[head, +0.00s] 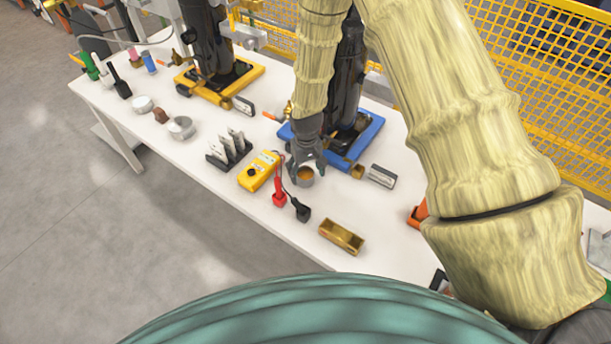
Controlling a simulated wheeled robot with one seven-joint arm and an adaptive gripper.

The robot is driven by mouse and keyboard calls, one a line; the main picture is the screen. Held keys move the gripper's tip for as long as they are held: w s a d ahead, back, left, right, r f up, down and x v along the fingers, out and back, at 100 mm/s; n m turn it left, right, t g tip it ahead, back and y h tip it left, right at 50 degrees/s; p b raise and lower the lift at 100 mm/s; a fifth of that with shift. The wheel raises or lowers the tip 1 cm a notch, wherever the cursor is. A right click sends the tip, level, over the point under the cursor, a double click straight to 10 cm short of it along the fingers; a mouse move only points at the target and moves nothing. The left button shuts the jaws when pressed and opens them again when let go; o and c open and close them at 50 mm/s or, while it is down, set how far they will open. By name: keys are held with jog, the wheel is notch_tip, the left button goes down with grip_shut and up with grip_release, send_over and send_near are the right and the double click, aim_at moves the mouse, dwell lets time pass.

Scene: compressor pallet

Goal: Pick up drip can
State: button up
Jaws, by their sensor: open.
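A small round grey metal can with amber-brown contents (305,176), which looks like the drip can, stands upright on the white table in front of the blue base. My gripper (306,168) points down right over it, open. Its dark fingers show at the left and right sides of the can's rim. I cannot tell whether they touch it. The fingers hide part of the can.
A yellow meter (259,171) with red and black clamps lies close to the left. The blue base (362,140) with a black compressor is just behind. A grey block (382,176) lies to the right.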

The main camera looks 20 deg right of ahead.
aim_at(306, 176)
jog(key=shift+f+p, duration=0.45)
jog(key=shift+f, duration=1.15)
jog(key=c, duration=1.2)
jog(key=shift+w+r, duration=0.1)
jog(key=shift+r, duration=0.1)
